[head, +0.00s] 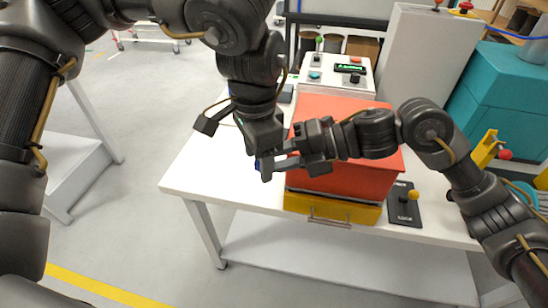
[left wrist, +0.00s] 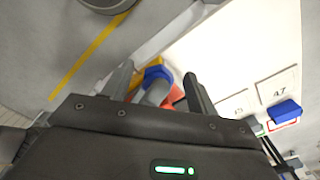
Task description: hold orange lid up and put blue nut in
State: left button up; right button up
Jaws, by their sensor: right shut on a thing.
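The orange lid (head: 345,172) covers the yellow box (head: 325,207) on the white table; I see no clear gap between them. My left gripper (head: 262,168) hangs from above at the lid's left front corner. In the left wrist view its fingers (left wrist: 157,88) are wide apart. The blue nut (left wrist: 155,73) shows between them, close to a grey finger of my right gripper, and only a sliver of it (head: 257,165) shows in the head view. My right gripper (head: 277,168) reaches in from the right in front of the lid, shut at the blue nut; the contact is mostly hidden.
A black base with a yellow knob (head: 404,205) stands right of the box. A white control box (head: 340,75) with buttons stands behind it. Another blue object (left wrist: 285,110) shows at the right of the left wrist view. The table's left part (head: 205,175) is clear.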

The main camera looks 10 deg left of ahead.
pick_arm(q)
notch_tip(320, 180, up, 12)
dwell(0.6)
